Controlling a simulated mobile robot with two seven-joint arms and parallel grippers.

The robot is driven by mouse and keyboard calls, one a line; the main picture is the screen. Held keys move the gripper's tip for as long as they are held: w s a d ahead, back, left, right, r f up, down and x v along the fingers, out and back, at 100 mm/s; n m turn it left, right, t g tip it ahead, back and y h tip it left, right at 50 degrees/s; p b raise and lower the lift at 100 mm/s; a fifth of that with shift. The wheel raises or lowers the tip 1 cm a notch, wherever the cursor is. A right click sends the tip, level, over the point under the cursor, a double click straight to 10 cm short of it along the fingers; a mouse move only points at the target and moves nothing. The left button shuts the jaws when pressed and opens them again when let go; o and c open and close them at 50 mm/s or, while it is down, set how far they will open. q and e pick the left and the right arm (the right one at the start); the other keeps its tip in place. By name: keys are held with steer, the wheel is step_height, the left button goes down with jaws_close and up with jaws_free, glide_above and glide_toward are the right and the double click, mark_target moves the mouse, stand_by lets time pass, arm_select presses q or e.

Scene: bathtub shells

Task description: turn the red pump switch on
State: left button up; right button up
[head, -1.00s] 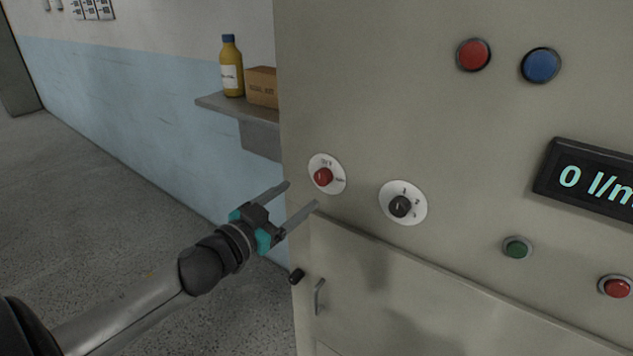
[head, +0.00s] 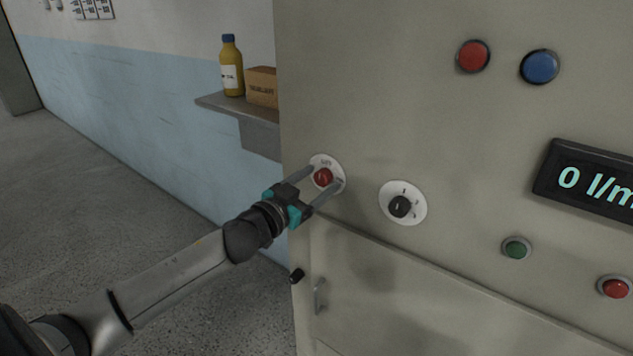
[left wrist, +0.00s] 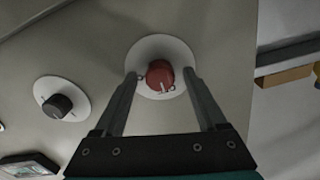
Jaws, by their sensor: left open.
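The red pump switch (head: 323,177) is a round red knob on a white dial plate, near the left edge of the grey panel. It also shows in the left wrist view (left wrist: 160,76), with a white pointer mark on its face. My left gripper (head: 326,175) is open, with its two fingers on either side of the red knob. In the left wrist view the fingertips (left wrist: 160,74) flank the knob; I cannot tell whether they touch it. My right gripper is not in view.
A black knob (head: 400,206) on a white dial sits just right of the red switch. A display (head: 590,183) reads "0 l/m", partly cut off. Red (head: 473,56), blue (head: 540,66) and green (head: 516,248) buttons are on the panel. A shelf (head: 222,104) holds a bottle (head: 231,70) and a box (head: 262,88).

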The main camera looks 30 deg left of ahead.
arm_select(q)
jaws_close()
stand_by(0.6)
